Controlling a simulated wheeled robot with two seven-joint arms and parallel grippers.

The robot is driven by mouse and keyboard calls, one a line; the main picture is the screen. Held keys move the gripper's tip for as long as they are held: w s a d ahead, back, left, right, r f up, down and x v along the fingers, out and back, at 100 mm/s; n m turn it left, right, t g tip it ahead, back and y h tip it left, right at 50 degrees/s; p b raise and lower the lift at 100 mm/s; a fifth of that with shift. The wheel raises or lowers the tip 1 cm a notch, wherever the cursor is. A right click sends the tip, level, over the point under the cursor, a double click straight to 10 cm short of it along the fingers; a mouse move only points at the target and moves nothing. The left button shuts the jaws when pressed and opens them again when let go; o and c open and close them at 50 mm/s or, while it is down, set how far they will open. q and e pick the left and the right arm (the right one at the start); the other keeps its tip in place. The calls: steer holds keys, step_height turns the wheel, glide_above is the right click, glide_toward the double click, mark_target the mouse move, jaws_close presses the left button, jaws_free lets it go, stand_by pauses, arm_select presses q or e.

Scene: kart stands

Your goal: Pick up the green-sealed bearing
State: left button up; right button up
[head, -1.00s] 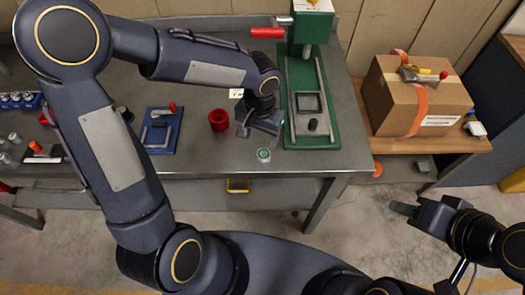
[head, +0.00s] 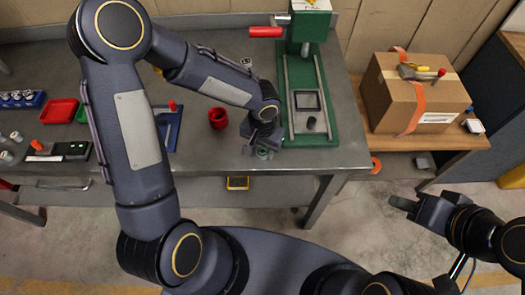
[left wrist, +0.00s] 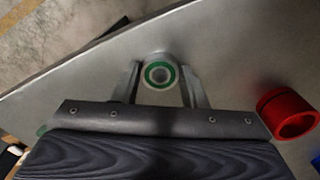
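The green-sealed bearing (head: 263,153) sits on the grey bench near its front edge, partly hidden by my left gripper in the head view. In the left wrist view the bearing (left wrist: 160,74) is a ring with a green seal and a grey centre, between the two fingers. My left gripper (head: 262,149) is above and around it. Its fingers are apart, and narrow gaps seem to show on both sides of the bearing. My right gripper (head: 404,205) hangs in front of the bench, far from the bearing; its finger opening cannot be made out.
A red cup-like ring (head: 218,119) stands left of the left gripper. A green press (head: 335,130) stands close on the right. A blue fixture (head: 173,135) and red tray (head: 59,112) lie further left. A cardboard box (head: 390,105) is on a side table.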

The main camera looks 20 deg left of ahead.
mark_target(263, 151)
arm_select(q)
steer(key=c, duration=0.5)
steer(key=shift+r, duration=0.15)
steer(key=shift+r, duration=0.25)
step_height(263, 151, up, 3)
steer(key=shift+f, duration=0.2)
steer(key=d+r+b, duration=0.1)
steer(key=d+r, duration=0.2)
steer(key=d, duration=0.1)
steer(key=s+d+r+b, duration=0.1)
steer(key=d+r, duration=0.2)
steer(key=d, duration=0.2)
steer(key=d+r+b, duration=0.1)
steer(key=d+r, duration=0.2)
steer(key=d, duration=0.2)
steer(key=shift+s+r+b, duration=0.3)
